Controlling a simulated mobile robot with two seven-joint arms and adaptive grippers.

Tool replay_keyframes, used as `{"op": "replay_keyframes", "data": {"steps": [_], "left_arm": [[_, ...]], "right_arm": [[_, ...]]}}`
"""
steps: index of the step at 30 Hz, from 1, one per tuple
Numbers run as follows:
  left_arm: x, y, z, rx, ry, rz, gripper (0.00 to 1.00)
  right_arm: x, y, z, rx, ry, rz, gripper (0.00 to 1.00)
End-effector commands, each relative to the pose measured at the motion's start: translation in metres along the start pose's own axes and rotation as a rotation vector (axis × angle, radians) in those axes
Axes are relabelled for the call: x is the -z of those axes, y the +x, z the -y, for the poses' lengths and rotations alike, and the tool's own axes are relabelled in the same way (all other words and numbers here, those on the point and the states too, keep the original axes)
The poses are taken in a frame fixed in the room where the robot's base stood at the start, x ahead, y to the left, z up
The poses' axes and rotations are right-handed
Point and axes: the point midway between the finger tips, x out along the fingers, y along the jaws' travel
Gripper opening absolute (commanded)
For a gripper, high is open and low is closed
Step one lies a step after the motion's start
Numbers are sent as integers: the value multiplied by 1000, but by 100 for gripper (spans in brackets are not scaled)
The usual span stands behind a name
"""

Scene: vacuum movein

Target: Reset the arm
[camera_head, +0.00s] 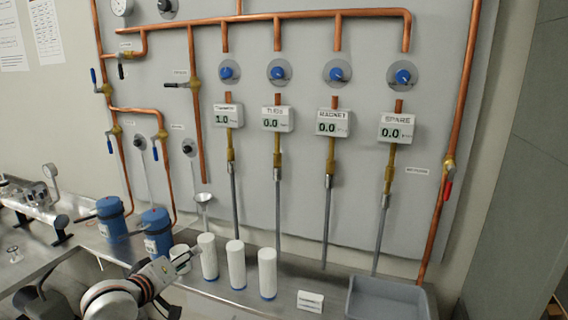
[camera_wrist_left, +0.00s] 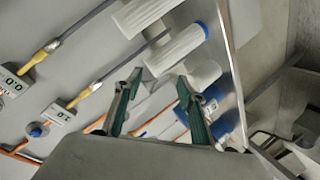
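My left arm comes in at the bottom left of the head view. Its gripper (camera_head: 190,252) is above the steel bench, close to several white cylinders (camera_head: 236,264) standing in a row and a short white cup (camera_head: 180,259). In the left wrist view the gripper's two green-lined fingers (camera_wrist_left: 157,98) are spread apart. No object is clearly held between them. A ribbed white cylinder (camera_wrist_left: 176,50) lies beyond the fingertips there. Whether the fingers touch the cup is unclear. My right gripper is in neither view.
Blue canisters (camera_head: 157,233) stand left of the cylinders. A grey tray (camera_head: 388,300) and a small label card (camera_head: 310,301) are at the right. Copper pipes, blue knobs (camera_head: 403,77) and meters (camera_head: 396,129) cover the wall panel. A red-handled valve (camera_head: 448,190) is at the right.

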Motion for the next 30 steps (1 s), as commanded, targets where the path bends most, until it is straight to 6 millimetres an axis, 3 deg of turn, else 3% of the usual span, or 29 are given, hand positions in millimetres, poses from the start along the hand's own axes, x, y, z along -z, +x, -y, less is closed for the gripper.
{"op": "replay_keyframes", "data": {"steps": [1,5,9,15,18,24,30], "left_arm": [[-33,-3,26,28,48,21,40],[-104,-18,78,79,208,60,40],[-180,-50,130,121,390,114,40],[-281,-116,185,145,655,208,40],[-320,-150,202,143,768,249,40],[-362,-192,216,127,904,297,40],[-368,-199,217,123,931,304,40]], "right_arm": [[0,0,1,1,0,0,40],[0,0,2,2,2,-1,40],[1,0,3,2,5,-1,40],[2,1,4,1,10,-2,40],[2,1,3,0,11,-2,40],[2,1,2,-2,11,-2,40],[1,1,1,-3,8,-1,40]]}}
